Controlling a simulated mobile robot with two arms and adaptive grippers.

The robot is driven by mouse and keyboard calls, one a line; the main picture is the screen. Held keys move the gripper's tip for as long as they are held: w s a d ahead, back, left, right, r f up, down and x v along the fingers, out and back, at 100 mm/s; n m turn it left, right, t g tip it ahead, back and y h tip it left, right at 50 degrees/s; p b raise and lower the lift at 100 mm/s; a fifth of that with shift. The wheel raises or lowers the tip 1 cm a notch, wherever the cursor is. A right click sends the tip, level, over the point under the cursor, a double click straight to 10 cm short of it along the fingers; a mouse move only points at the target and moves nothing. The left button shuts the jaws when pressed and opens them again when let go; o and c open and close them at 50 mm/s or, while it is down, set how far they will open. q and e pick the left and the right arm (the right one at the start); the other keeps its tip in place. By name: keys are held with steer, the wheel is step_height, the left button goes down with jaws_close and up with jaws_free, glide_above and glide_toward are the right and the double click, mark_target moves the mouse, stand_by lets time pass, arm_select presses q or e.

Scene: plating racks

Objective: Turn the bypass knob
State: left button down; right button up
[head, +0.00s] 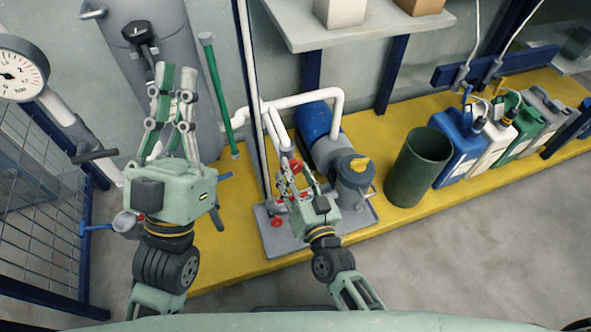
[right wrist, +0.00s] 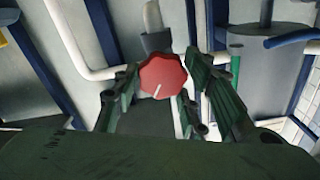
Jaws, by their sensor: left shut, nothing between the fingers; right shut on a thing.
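The red bypass knob (right wrist: 162,76) has a white pointer line on its face, slanting down and to the left in the right wrist view. It sits between the two fingers of my right gripper (right wrist: 163,88), which is shut on it. In the head view the red knob (head: 296,166) is partly hidden by my right gripper (head: 291,172), near the white pipes and the blue pump. My left gripper (head: 174,82) is shut and empty, pointing up in front of the grey tank, well apart from the knob.
A second red knob (head: 277,222) is low on the grey base plate (head: 270,241). A yellow-capped filter housing (head: 355,185) and a dark green bin (head: 418,168) stand to the right, with several canisters beyond. A pressure gauge (head: 18,70) hangs at left. Floor in front is clear.

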steer(key=m, duration=0.3)
steer(key=shift+d+p, duration=0.2)
steer(key=shift+p, duration=0.1)
steer(key=shift+m, duration=0.8)
steer(key=shift+f+m, duration=0.1)
steer(key=shift+m, duration=1.1)
arm_select(q)
steer(key=shift+w+d+f+g+y, duration=0.1)
steer(key=shift+w+f+g+y, duration=0.2)
steer(key=shift+w+f+g, duration=0.55)
steer(key=shift+w+d+f+g+y, duration=0.1)
steer(key=shift+w+f+g+y, duration=0.2)
steer(key=shift+w+f+g, duration=0.5)
arm_select(e)
steer(key=shift+m, duration=0.9)
arm_select(q)
steer(key=shift+f+t, duration=0.25)
steer(key=shift+f, duration=0.05)
arm_select(e)
steer(key=o, duration=1.1)
steer(key=shift+f, duration=0.1)
arm_select(q)
steer(key=shift+d, duration=0.1)
arm_select(e)
steer(key=shift+a, duration=0.1)
